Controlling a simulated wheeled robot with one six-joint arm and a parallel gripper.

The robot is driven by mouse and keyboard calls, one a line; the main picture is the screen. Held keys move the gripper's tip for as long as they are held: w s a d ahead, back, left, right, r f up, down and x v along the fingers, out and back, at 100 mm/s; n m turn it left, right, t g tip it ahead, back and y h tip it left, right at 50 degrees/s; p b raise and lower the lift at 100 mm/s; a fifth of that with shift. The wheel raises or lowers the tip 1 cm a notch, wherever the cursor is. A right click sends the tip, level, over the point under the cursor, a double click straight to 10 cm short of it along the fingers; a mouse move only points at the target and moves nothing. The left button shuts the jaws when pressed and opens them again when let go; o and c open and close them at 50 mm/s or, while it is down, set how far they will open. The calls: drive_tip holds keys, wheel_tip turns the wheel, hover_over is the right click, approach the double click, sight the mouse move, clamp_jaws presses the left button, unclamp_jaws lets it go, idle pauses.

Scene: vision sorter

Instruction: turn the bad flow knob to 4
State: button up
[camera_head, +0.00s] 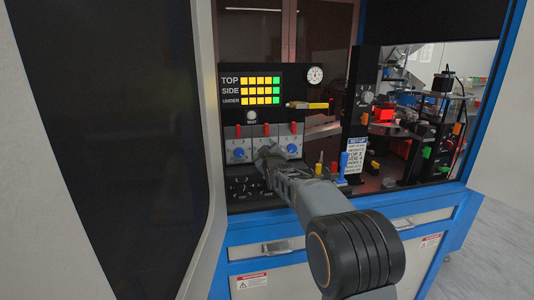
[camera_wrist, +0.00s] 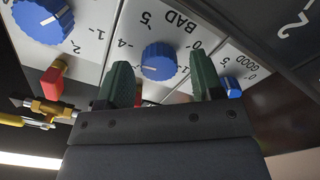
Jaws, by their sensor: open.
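The blue BAD knob (camera_wrist: 158,62) is in the middle of the wrist view, on a white plate with upside-down numbers. Its pale mark points left in that view, near and a little below the printed 4; the exact setting is hard to read. My gripper (camera_wrist: 164,75) is open, with one green finger on each side of the knob and visible gaps between. In the head view my gripper (camera_head: 267,155) is at the middle of the knob row and hides the BAD knob.
Another blue knob (camera_wrist: 43,18) is at upper left in the wrist view, and the GOOD knob (camera_wrist: 232,87) is close beside my right finger. Red levers (camera_head: 267,129) stand above the knobs. A display (camera_head: 251,88) and a set-up card (camera_head: 355,157) are nearby.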

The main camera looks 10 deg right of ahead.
drive_tip(key=shift+s, duration=0.1)
drive_tip(key=s+b, duration=0.2)
drive_tip(key=s, duration=1.1)
drive_tip(key=shift+s, duration=0.3)
